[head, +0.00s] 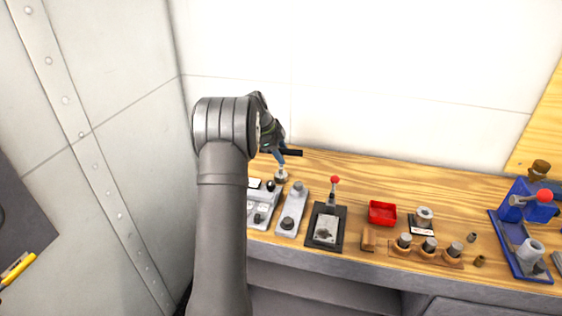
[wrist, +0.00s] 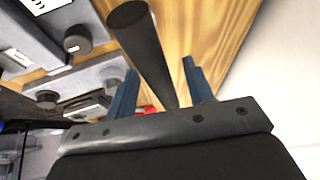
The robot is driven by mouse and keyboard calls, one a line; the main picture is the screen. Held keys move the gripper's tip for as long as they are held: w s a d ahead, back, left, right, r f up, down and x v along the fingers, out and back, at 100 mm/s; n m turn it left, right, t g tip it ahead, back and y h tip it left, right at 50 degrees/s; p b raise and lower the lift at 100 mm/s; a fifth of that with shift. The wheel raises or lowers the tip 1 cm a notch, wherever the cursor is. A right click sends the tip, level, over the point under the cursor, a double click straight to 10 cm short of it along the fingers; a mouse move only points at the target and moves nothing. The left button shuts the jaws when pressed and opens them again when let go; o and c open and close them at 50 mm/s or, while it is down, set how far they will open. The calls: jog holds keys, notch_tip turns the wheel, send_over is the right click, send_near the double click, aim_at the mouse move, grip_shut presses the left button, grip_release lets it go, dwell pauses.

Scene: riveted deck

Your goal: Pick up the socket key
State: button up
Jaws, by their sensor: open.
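A dark cylindrical bar, which I take to be the socket key's handle (wrist: 150,50), runs lengthwise between my gripper's two blue fingers in the wrist view. My gripper (wrist: 160,68) is open, with a finger on either side of the bar. In the head view a black bar (head: 292,152) sticks out to the right beside my gripper (head: 281,162), above the back left of the bench. A small round metal piece (head: 280,176) stands just below the fingertips. My arm and gripper hide the rest of the key.
Grey control boxes (head: 291,212) stand close by on the wooden bench (head: 365,170). To the right are a red-knobbed lever (head: 334,194), a red tray (head: 382,212), a row of several metal sockets (head: 428,245) and a blue device (head: 520,250). The wall is close behind.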

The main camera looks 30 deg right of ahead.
jog(key=shift+c, duration=0.5)
grip_shut()
jog(key=shift+r, duration=0.1)
